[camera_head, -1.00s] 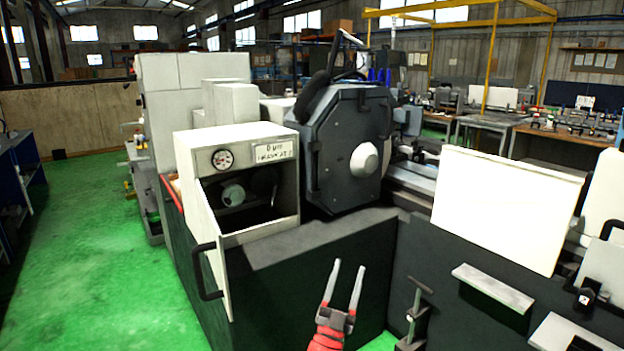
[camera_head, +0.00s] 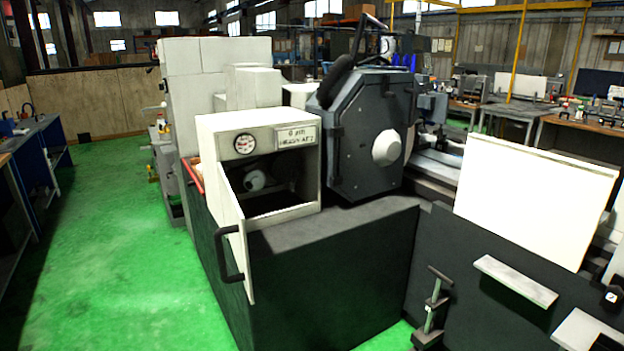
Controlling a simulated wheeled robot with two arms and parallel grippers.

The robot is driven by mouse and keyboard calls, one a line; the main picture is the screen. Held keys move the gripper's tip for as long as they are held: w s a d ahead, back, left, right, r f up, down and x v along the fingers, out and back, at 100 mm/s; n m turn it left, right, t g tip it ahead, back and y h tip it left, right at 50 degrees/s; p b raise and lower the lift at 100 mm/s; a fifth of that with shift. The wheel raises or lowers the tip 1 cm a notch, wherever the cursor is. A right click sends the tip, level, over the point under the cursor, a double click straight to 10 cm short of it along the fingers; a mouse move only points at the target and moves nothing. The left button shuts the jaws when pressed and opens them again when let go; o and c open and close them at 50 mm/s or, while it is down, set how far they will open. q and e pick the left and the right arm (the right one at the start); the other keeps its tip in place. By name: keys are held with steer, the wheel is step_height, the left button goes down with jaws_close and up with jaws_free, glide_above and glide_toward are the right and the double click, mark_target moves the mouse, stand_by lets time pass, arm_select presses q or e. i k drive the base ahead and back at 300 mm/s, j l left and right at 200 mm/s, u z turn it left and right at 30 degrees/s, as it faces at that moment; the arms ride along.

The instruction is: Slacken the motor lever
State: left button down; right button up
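A dark cylindrical grinder stands in the middle of the head view, with a grey wheel guard (camera_head: 362,135). To its left is a white cabinet (camera_head: 222,138) with a round gauge on its front. The cabinet's door (camera_head: 232,240) hangs open toward me and has a black handle (camera_head: 229,255). I cannot make out a motor lever for certain. Neither of my grippers is in view.
A black machine base (camera_head: 330,275) fills the space below the cabinet. A T-handled clamp (camera_head: 436,300) and a white panel (camera_head: 535,200) are to the right. A blue bench (camera_head: 38,170) stands at the left. The green floor (camera_head: 120,250) between bench and machine is clear.

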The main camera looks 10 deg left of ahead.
mark_target(294, 173)
steer(key=u, duration=0.65)
steer(key=i+l, duration=0.1)
steer(key=l, duration=0.3)
steer(key=i+l, duration=0.1)
steer(key=l, duration=0.75)
steer(key=i+l, duration=0.15)
steer(key=l, duration=0.25)
steer(key=i+l+u, duration=0.25)
steer(key=i+u, duration=0.15)
steer(key=i+l+u, duration=0.75)
steer(key=k, duration=0.1)
